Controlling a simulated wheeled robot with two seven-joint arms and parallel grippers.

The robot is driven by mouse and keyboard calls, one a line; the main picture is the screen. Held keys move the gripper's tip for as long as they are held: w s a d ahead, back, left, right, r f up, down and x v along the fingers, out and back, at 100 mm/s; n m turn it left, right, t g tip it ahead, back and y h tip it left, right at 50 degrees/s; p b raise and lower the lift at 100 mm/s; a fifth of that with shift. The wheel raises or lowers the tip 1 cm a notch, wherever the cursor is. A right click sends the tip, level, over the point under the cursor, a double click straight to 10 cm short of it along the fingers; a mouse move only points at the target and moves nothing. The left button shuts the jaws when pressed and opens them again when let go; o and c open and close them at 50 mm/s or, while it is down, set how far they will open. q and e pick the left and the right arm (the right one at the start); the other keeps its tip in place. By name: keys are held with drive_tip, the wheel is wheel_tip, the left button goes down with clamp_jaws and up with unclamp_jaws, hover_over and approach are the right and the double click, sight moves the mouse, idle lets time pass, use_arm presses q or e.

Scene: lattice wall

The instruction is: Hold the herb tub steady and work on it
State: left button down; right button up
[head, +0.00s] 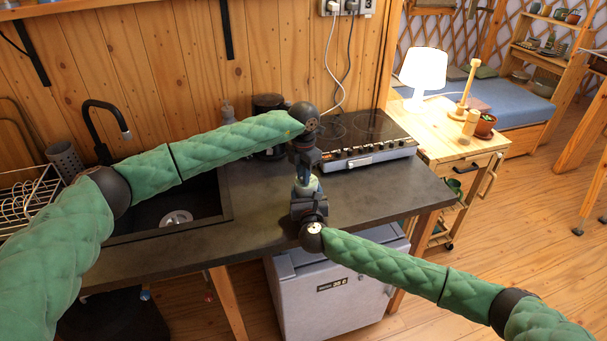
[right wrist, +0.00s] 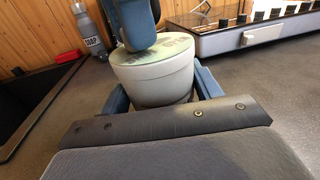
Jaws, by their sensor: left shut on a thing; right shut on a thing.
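The herb tub (right wrist: 152,82) is a pale, round tub with a green printed lid (right wrist: 95,65), upright above the dark counter. It also shows small between my grippers in the head view (head: 308,184). My right gripper (right wrist: 162,92) is shut on the tub's body, with one blue finger on each side. My left gripper (head: 305,168) comes down from above and is shut at the lid; in the right wrist view (right wrist: 138,38) it covers part of the lid and hides what its fingertips grasp.
A hob (head: 358,135) stands on the counter (head: 255,215) behind the grippers. A sink (head: 150,212) with a black tap (head: 105,118) lies to the left. A soap bottle (right wrist: 88,32) stands behind the tub. A small wooden cabinet with a lamp (head: 422,70) is at right.

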use_arm(q)
drive_tip(key=shift+w+d, duration=0.95)
drive_tip(key=shift+d, duration=0.15)
drive_tip(key=c, duration=1.4)
unclamp_jaws()
drive_tip(key=shift+o, duration=0.2)
drive_tip(key=shift+r, duration=0.1)
wheel_tip(320, 180, up, 12)
use_arm(e)
drive_tip(key=o, duration=1.3)
